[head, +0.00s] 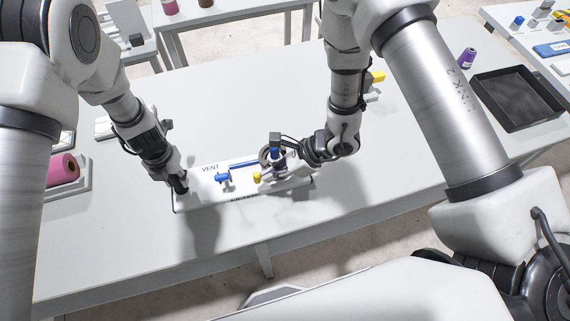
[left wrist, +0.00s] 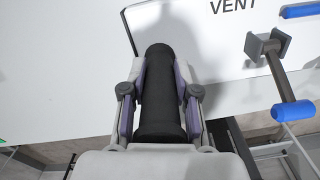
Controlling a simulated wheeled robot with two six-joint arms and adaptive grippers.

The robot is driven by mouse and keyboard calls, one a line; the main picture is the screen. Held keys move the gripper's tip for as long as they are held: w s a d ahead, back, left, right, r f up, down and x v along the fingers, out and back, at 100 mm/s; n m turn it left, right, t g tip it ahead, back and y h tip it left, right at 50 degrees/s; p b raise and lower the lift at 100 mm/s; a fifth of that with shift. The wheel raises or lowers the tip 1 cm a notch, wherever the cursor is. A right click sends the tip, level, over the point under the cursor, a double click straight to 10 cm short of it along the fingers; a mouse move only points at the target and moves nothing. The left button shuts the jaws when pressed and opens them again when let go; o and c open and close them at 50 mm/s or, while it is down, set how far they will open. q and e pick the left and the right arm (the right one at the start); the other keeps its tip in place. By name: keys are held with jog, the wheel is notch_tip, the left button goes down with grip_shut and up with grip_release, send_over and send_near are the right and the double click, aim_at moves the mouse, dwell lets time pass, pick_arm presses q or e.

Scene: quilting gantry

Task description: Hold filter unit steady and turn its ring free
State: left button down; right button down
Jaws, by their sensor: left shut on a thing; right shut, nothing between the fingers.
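The filter unit is a white board (head: 195,195) marked VENT, lying near the table's front edge; it also shows in the left wrist view (left wrist: 225,55). It carries a blue-ended lever (head: 222,177), a blue bar (head: 243,163) and a yellow knob (head: 257,177). My left gripper (head: 180,184) is shut on a black cylindrical handle (left wrist: 158,95) at the board's left end. My right gripper (head: 284,152) is shut and empty over the board's right part, beside a dark round fitting (head: 268,155). The arm partly hides this area, so I cannot tell the ring apart or whether I touch it.
A pink spool (head: 62,170) sits in a holder at the table's left. A black tray (head: 515,97) and a purple spool (head: 467,57) are at the right. A yellow-topped thing (head: 377,77) is behind my right arm. The table's middle behind the board is mostly clear.

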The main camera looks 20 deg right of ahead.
pick_arm(q)
jog(key=shift+s+f, duration=0.15)
pick_arm(e)
jog(key=s+d+f+v, duration=0.1)
jog(key=v, duration=1.1)
jog(key=shift+s+d+f, duration=0.15)
jog(key=shift+s+d, duration=0.2)
jog(key=shift+d, duration=0.05)
pick_arm(q)
jog(key=c, duration=0.8)
grip_release()
jog(key=shift+w, duration=0.2)
pick_arm(e)
jog(key=shift+w+f, duration=0.1)
jog(key=shift+w, duration=0.05)
pick_arm(q)
jog(key=shift+d, duration=0.1)
